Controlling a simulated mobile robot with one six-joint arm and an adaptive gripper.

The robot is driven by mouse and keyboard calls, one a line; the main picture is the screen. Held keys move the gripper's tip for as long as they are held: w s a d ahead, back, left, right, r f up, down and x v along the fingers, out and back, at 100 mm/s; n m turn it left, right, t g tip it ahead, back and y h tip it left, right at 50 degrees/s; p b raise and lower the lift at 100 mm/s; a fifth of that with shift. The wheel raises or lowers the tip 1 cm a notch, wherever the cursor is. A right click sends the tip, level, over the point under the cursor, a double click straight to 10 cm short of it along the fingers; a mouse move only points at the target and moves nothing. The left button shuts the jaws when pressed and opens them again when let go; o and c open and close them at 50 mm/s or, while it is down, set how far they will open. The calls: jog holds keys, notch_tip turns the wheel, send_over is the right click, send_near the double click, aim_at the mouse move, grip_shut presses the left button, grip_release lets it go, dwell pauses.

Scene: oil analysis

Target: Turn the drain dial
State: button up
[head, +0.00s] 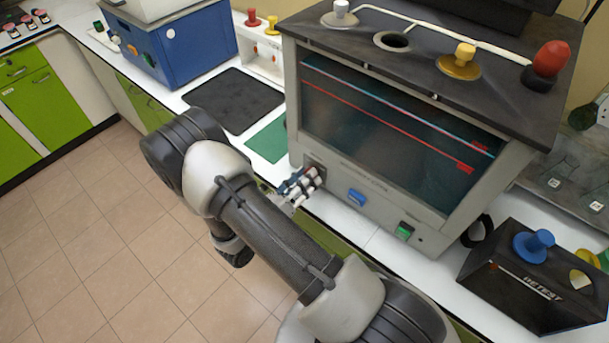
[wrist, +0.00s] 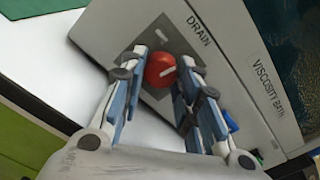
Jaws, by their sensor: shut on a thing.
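The drain dial is a round red knob (wrist: 160,70) with a white mark, on a grey plate beside the word DRAIN in the wrist view. My gripper (wrist: 160,80) has one finger on each side of the knob and is shut on it. In the head view my gripper (head: 303,183) is at the lower left of the viscosity bath's front (head: 335,175), and a little red of the dial (head: 313,171) shows past the fingers. The white mark on the knob lies at a slant in the wrist view.
A blue switch (head: 357,197) and a green switch (head: 404,231) sit to the right on the same panel. A black RETEST box (head: 525,275) stands at the right. A dark mat (head: 233,98) and a green mat (head: 268,141) lie left of the bath. The floor (head: 90,240) is clear.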

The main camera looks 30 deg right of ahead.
jog(key=n+p, duration=0.2)
jog(key=n, duration=0.3)
jog(key=shift+r+n, duration=0.1)
jog(key=shift+n, duration=0.2)
jog(key=n+p, duration=0.1)
jog(key=n, duration=0.4)
jog(key=shift+p, duration=0.4)
jog(key=shift+n, duration=0.3)
jog(key=o, duration=1.1)
jog(key=shift+c, duration=0.2)
jog(key=v, duration=1.2)
